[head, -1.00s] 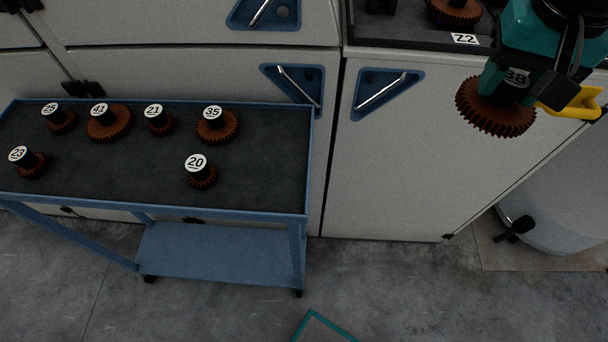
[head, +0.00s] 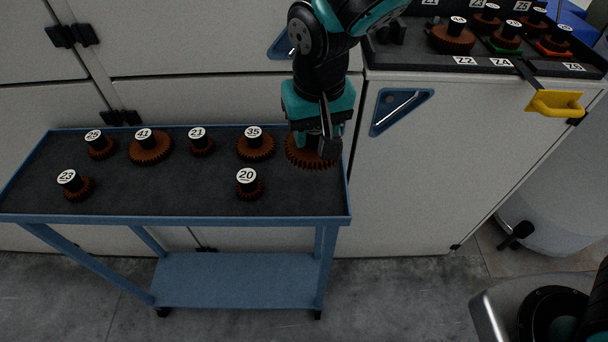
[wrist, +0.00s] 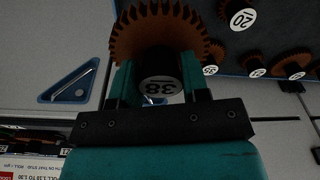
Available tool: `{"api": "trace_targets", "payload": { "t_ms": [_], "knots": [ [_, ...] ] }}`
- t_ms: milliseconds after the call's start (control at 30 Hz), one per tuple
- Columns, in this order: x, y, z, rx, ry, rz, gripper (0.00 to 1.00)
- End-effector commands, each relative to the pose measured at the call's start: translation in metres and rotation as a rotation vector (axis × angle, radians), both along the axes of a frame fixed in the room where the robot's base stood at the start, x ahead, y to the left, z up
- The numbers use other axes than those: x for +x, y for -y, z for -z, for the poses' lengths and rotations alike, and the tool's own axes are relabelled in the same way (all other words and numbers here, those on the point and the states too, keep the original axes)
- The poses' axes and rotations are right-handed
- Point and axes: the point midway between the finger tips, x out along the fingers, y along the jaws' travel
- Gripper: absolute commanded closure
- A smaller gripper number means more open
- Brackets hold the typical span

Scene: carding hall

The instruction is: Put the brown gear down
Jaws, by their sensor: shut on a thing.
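In the head view the gear shows at the right end of the blue cart (head: 150,222), beside gear 35 (head: 256,149). I cannot tell whether it touches the cart top. My gripper and arm hide part of it.
Gears 25 (head: 100,148), 41 (head: 149,150), 21 (head: 201,145), 23 (head: 75,187) and 20 (head: 249,187) stand on the cart. Its front right top is bare. A grey cabinet (head: 440,150) bears a tray of gears and a yellow handle (head: 555,103).

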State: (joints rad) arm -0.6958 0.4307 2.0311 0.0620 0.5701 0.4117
Motion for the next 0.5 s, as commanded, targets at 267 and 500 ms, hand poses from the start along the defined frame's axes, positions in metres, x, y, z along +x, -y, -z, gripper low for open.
{"api": "trace_targets", "payload": {
  "t_ms": [267, 500],
  "knots": [
    [-0.001, 0.000, 0.067, -0.003, -0.003, -0.002, 0.88],
    [-0.001, -0.002, 0.091, -0.002, -0.002, -0.004, 0.88]
  ]
}}
